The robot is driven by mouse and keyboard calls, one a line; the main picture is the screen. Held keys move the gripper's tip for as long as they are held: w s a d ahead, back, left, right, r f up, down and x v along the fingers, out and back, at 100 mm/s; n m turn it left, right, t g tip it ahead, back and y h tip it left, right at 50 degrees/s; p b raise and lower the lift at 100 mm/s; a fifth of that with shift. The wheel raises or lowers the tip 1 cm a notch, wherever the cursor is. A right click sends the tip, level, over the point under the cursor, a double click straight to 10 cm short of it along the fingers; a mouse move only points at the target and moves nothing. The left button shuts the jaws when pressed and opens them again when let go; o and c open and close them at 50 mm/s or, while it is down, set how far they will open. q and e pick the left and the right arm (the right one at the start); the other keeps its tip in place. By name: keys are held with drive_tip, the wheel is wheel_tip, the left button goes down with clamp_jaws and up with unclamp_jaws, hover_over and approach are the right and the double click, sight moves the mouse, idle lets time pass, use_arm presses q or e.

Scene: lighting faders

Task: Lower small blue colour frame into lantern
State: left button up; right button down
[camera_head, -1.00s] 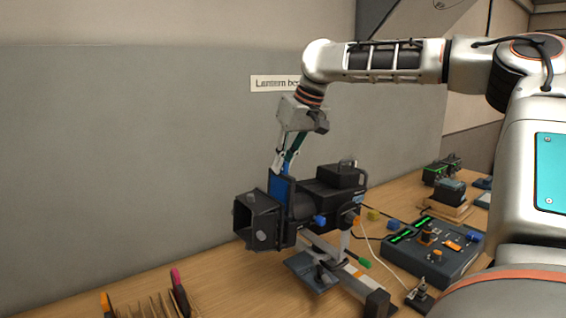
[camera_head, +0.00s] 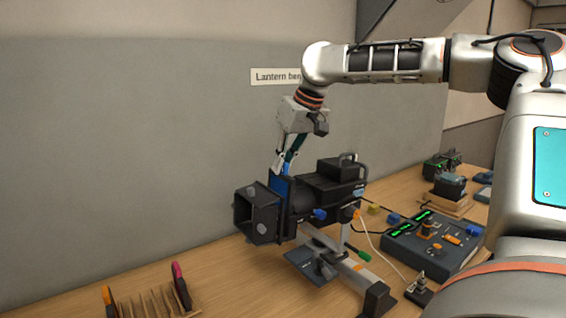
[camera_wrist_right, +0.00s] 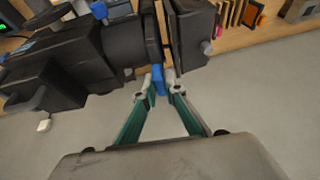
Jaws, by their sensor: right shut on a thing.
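The small blue colour frame (camera_head: 279,185) stands upright, partly inside the slot at the front of the black lantern (camera_head: 325,186). Only its upper part shows; its lower part is hidden by the lantern. My right gripper (camera_head: 281,167) reaches down from above and is shut on the frame's top edge. In the right wrist view, the fingertips (camera_wrist_right: 160,91) pinch the blue frame (camera_wrist_right: 158,80) between the lantern body (camera_wrist_right: 100,50) and its front hood (camera_wrist_right: 192,35). My left gripper is not in view.
A rack (camera_head: 155,303) with coloured frames stands at the lower left. A fader desk (camera_head: 432,243) sits to the right of the lantern, with a cable across the bench. A wall with a label (camera_head: 275,76) is behind.

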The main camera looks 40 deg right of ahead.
sight(283, 174)
drive_tip(key=shift+f, duration=0.15)
drive_tip(key=shift+a+f, duration=0.2)
drive_tip(key=shift+f, duration=2.15)
drive_tip(key=c, duration=1.4)
unclamp_jaws()
drive_tip(key=shift+f, duration=0.1)
drive_tip(key=shift+a, duration=0.1)
drive_tip(key=shift+r, duration=0.25)
drive_tip(key=shift+r, duration=3.9)
